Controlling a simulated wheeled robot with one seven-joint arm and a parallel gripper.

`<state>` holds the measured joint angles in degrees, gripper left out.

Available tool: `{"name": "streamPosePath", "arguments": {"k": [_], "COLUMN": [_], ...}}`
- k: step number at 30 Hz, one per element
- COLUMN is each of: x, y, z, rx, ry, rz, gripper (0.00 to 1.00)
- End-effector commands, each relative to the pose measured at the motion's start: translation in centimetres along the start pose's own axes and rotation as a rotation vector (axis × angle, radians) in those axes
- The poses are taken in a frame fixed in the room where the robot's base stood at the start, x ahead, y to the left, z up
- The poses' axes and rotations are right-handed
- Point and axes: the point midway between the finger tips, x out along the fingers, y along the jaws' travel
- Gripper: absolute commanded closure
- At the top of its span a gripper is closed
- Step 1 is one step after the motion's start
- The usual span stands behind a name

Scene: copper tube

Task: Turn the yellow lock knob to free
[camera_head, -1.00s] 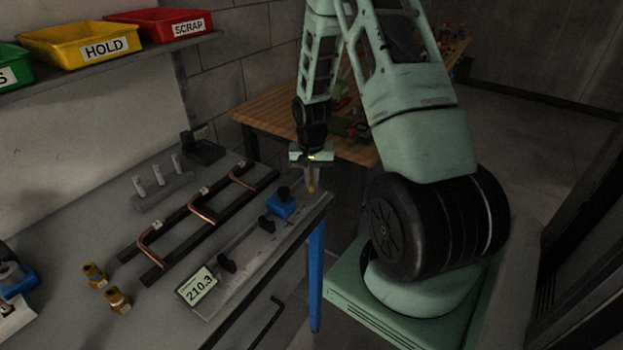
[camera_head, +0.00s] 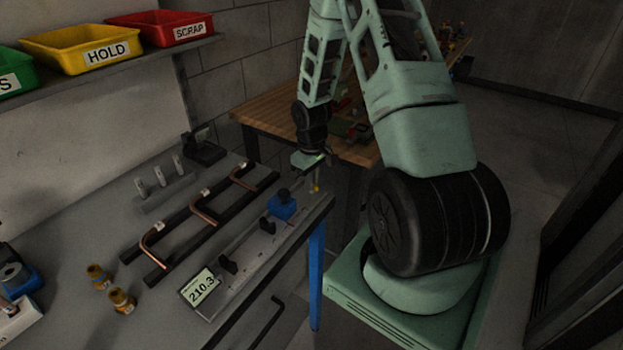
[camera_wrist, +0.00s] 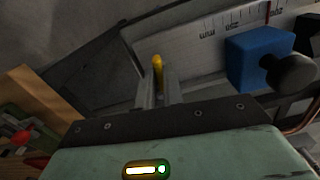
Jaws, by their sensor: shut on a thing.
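The yellow lock knob (camera_wrist: 157,61) shows as a small upright yellow bar between the fingertips of my gripper (camera_wrist: 157,85) in the wrist view. In the head view the yellow knob (camera_head: 315,188) is a tiny spot under my gripper (camera_head: 314,180), at the far end of the measuring fixture. My gripper is shut on the knob, and its fingers hide part of it. The blue slide block (camera_wrist: 255,58) with its black round knob (camera_wrist: 290,72) sits to the right in the wrist view, apart from my fingers. The scale lies behind it.
The fixture (camera_head: 240,255) has a display reading 210.3 (camera_head: 201,288). Bent copper tubes (camera_head: 203,217) lie on a black rack to its left. Brass fittings (camera_head: 122,300) stand at the front left. A wooden table (camera_head: 270,110) is behind my gripper.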

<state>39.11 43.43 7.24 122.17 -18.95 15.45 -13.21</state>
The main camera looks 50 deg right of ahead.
Motion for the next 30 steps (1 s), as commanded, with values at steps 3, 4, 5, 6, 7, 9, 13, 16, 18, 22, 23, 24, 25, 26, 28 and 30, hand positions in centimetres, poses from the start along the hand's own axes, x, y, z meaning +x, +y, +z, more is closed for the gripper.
{"name": "streamPosePath", "arguments": {"k": [3, 4, 5, 6, 7, 9, 13, 16, 18, 22, 23, 24, 25, 26, 28, 30], "x": [-0.15, -0.15, -0.15, -0.14, -0.14, -0.13, -0.12, -0.11, -0.11, -0.11, -0.11, -0.11, -0.11, -0.11, -0.10, -0.08], "y": [0.05, 0.06, 0.06, 0.06, 0.06, 0.07, 0.08, 0.08, 0.08, 0.08, 0.08, 0.08, 0.09, 0.08, 0.08, 0.06], "z": [-0.04, -0.04, -0.04, -0.04, -0.04, -0.04, -0.05, -0.05, -0.05, -0.06, -0.06, -0.06, -0.06, -0.06, -0.05, -0.04], "rx": [-0.056, -0.067, -0.077, -0.090, -0.098, -0.113, -0.130, -0.135, -0.136, -0.136, -0.136, -0.136, -0.136, -0.136, -0.135, -0.135], "ry": [0.001, 0.001, 0.001, 0.001, 0.001, 0.001, 0.001, 0.001, 0.002, 0.002, 0.002, 0.002, 0.002, 0.002, 0.002, 0.001], "rz": [0.001, 0.001, 0.001, 0.001, 0.001, 0.001, 0.002, 0.002, 0.002, 0.002, 0.002, 0.002, 0.002, 0.002, 0.002, 0.002], "gripper": [1.00, 1.00, 1.00, 1.00, 1.00, 1.00, 1.00, 1.00, 1.00, 1.00, 1.00, 1.00, 1.00, 0.85, 0.69, 0.69]}}
